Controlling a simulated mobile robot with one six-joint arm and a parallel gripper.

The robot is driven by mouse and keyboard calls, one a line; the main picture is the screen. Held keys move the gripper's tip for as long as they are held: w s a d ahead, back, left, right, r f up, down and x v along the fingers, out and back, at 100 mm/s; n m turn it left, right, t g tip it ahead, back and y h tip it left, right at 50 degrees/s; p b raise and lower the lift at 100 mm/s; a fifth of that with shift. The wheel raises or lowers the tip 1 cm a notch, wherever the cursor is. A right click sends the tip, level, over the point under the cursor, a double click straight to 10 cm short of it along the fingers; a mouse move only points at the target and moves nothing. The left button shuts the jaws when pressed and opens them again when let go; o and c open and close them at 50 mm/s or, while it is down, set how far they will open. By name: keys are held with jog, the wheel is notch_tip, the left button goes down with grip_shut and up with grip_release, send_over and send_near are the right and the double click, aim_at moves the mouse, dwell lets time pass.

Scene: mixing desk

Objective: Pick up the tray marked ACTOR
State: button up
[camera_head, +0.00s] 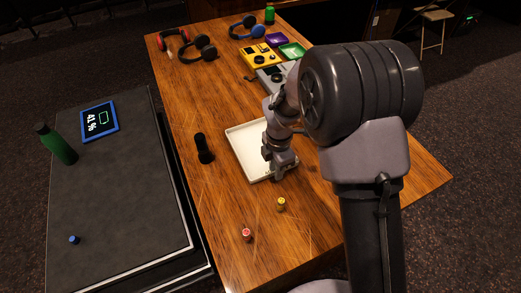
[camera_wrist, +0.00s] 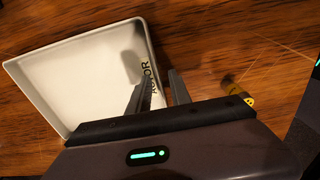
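The white, shallow, square tray (camera_head: 243,134) lies flat on the wooden table. In the wrist view the tray (camera_wrist: 70,80) shows dark letters reading ACTOR along its right side. My gripper (camera_head: 276,172) is at the tray's near right side, and my arm hides part of the tray. In the wrist view my gripper (camera_wrist: 160,79) has its fingers apart, one over the inside of the tray and one outside, with the rim between them. I see a gap between the fingers; whether either touches the rim I cannot tell.
A yellow-banded small cylinder (camera_head: 281,204) and a red one (camera_head: 247,234) stand in front of the tray. A black cylinder (camera_head: 203,148) stands to its left. Mixers, small trays and headphones (camera_head: 198,48) fill the table's back. A dark cart top (camera_head: 120,200) is at left.

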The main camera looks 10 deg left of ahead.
grip_shut()
dwell(1.2)
